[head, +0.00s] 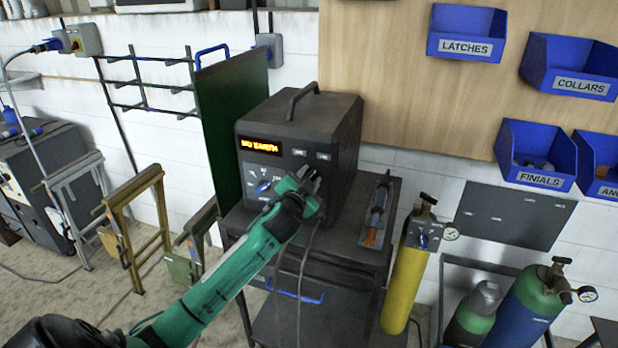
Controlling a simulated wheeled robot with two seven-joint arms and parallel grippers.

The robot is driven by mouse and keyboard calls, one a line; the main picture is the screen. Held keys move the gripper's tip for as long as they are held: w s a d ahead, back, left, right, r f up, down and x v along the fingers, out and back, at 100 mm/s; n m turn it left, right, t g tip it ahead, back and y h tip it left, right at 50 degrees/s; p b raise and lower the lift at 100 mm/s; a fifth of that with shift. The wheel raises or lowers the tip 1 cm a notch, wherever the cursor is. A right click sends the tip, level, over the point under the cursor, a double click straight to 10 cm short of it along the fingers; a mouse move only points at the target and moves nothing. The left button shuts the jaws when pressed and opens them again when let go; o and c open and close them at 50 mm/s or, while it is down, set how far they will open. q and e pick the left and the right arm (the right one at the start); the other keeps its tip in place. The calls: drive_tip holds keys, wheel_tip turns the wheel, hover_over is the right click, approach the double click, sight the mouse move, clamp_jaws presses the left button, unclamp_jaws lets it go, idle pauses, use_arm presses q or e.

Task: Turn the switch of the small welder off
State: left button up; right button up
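The small welder (340,125) is a dark grey box with a top handle, standing on a dark cart. Its front panel has a lit orange display (260,145) with text I cannot read surely. Below the display is a blue switch knob (263,187) with markings around it. My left gripper (305,177) is in front of the panel, just right of the knob in the picture, and covers the panel's lower right part. I cannot tell whether it touches the welder, and its finger gap is not clear. My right gripper is out of view.
The cart (330,250) also carries a torch-like tool (376,212) right of the welder. A yellow gas cylinder (404,275) stands beside the cart. A green screen (232,120) is close on the welder's left. Blue bins (466,32) hang on the wall.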

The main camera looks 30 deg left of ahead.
use_arm(q)
clamp_jaws()
